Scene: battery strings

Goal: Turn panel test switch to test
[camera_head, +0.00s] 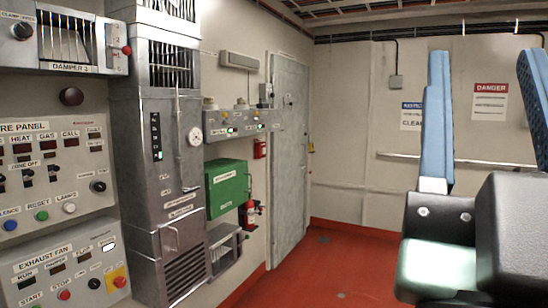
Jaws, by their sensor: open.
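The fire panel (50,130) is on the wall at the left, its left side cut off by the picture edge. A dark round switch (98,186) sits at the panel's lower right under a small label. I cannot read that label or the switch's setting, so I cannot confirm it is the panel test switch. My gripper (485,62) is at the far right, its blue fingers pointing up and wide apart with nothing between them. It is far from the panel and touches nothing visible.
Below the panel is an exhaust fan box (60,268) with buttons. A tall metal cabinet (150,190) stands right of it. The red floor (335,265) is clear in the middle.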

